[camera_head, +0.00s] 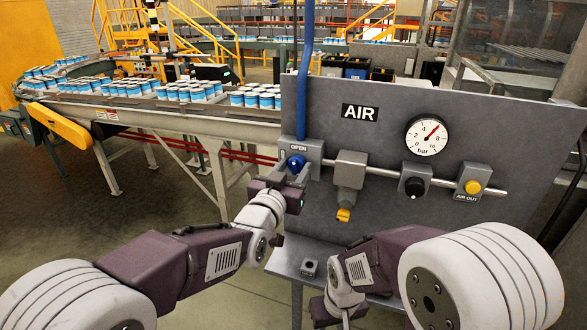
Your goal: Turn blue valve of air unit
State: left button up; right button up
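The blue valve (296,163) is a small round knob on a grey block marked OPEN, at the left of the air unit's grey panel (330,140). My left gripper (295,178) is right at the valve, with its fingers just below and around the lower part of the knob. I cannot tell whether the fingers touch it or how far apart they are. My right arm comes in from the lower right, and its wrist (345,295) is low in front of the panel's shelf. The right gripper's fingers are not visible.
A gauge (427,136) with a red needle, a black knob (414,187) and a yellow AIR OUT button (473,187) sit right of the valve. A grey fitting with a yellow tip (343,214) hangs between. A blue hose (305,70) runs up. A conveyor (160,110) carries cans at left.

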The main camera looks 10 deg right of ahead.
pick_arm(q)
grip_shut()
jog(key=shift+f+n+b, duration=0.2)
jog(key=shift+n+b, duration=0.8)
jog(key=shift+b, duration=0.2)
jog(key=n+b, duration=0.2)
jog(key=shift+n, duration=0.3)
jog(key=n+b, duration=0.9)
jog(key=n, duration=0.1)
jog(key=shift+r+n+b, duration=0.1)
jog(key=shift+n+b, duration=0.75)
jog(key=shift+n, duration=0.75)
